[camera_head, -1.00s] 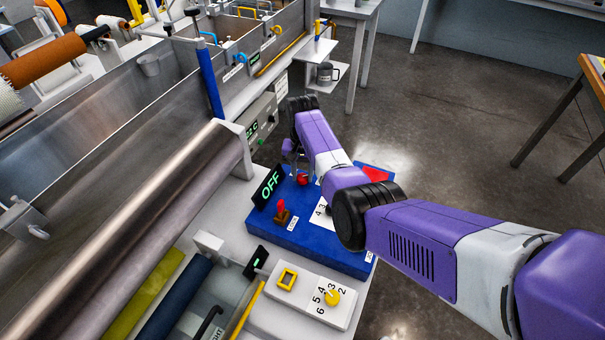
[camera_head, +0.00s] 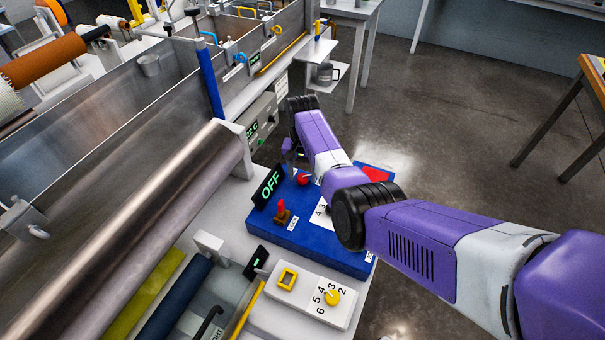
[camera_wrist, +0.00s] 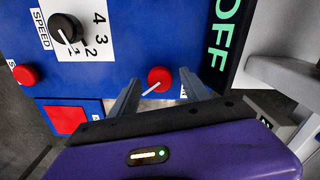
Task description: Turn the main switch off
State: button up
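A blue control box (camera_head: 340,255) stands on the bench. A red round knob with a white pointer line (camera_wrist: 158,78) sits on it beside a dark display (camera_wrist: 225,45) that reads OFF in green. The knob (camera_head: 303,179) and the display (camera_head: 269,187) also show in the head view. The knob's label is not readable, so I cannot confirm it is the main switch. My gripper (camera_wrist: 160,82) is open, with one finger on each side of the knob in the wrist view. I cannot tell if the fingers touch it. In the head view my gripper (camera_head: 289,148) is partly hidden.
A white panel with a yellow dial (camera_head: 332,297) lies in front. A metal bath stands left; open floor lies right.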

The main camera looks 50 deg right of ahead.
jog(key=shift+r, duration=3.9)
jog(key=shift+w, duration=0.1)
jog(key=w+d+r+n+t+h, duration=0.2)
jog(key=w+d+r+t+h, duration=0.15)
jog(key=w+d+t, duration=0.35)
jog(key=n+t+h+b, duration=0.1)
jog(key=n+t+h, duration=0.1)
jog(key=n+t, duration=0.3)
send_over(302, 177)
jog(key=a, duration=0.3)
jog(key=m+t, duration=0.1)
jog(key=s+a+r+n+t+y, duration=0.1)
jog(key=s+a+r+n+t, duration=0.15)
jog(key=s+a, duration=0.75)
jog(key=s+a+r+n+y, duration=0.1)
jog(key=s+a, duration=0.3)
jog(key=s, duration=0.6)
jog(key=s+a+r+y+b, duration=0.1)
jog(key=s+a, duration=0.3)
jog(key=s, duration=0.6)
jog(key=s+a+r+n+y, duration=0.1)
jog(key=s+a, duration=0.3)
jog(key=s, duration=0.6)
jog(key=shift+s+r+n+g+y, duration=0.2)
jog(key=shift+r+n+g+y, duration=0.25)
jog(key=shift+y, duration=0.3)
